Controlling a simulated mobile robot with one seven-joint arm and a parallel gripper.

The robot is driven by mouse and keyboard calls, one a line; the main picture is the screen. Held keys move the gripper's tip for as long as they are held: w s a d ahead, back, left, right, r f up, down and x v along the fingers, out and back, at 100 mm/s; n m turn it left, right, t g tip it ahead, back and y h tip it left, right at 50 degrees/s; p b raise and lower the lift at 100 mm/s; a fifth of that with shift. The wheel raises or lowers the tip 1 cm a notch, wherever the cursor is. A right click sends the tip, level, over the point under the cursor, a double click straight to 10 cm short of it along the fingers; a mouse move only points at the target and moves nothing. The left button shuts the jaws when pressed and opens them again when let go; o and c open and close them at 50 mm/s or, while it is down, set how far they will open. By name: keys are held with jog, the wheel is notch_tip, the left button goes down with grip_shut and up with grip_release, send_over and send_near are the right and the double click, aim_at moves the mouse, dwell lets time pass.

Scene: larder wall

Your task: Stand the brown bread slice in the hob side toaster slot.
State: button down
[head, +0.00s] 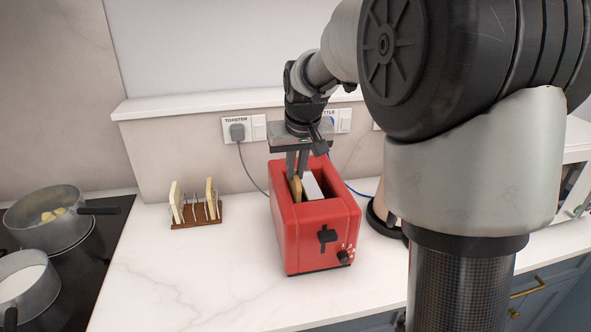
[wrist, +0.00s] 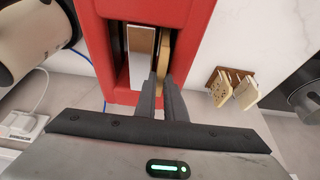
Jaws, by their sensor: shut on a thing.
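The red toaster (head: 318,240) stands on the white counter, its lever and knob facing my head camera. My gripper (head: 297,174) is above its left slot, the side towards the hob, pointing down and shut on the brown bread slice (head: 296,189). The slice is upright, its lower part hidden inside the slot opening. In the wrist view, my gripper (wrist: 165,88) pinches the slice (wrist: 164,52) edge-on in the right slot of the toaster (wrist: 190,18), beside the pale centre divider (wrist: 141,45). I cannot tell whether the slice touches the slot floor.
A wooden rack (head: 197,222) with pale bread slices (head: 176,201) stands left of the toaster. The hob (head: 80,262) with two pans (head: 45,225) is at far left. A kettle (wrist: 35,35) stands close on the toaster's other side. Cords run from the wall sockets (head: 237,130).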

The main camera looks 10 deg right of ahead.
jog(key=c, duration=1.8)
grip_release()
jog(key=shift+f, duration=0.15)
jog(key=shift+c, duration=0.2)
jog(key=shift+s+r, duration=0.1)
jog(key=shift+r, duration=0.4)
jog(key=p+v, duration=0.1)
jog(key=v, duration=1)
jog(key=s+f, duration=0.3)
jog(key=s, duration=0.9)
jog(key=s+f+t, duration=0.1)
jog(key=s+f, duration=0.2)
jog(key=s, duration=0.9)
jog(key=shift+s, duration=0.4)
jog(key=shift+f, duration=0.1)
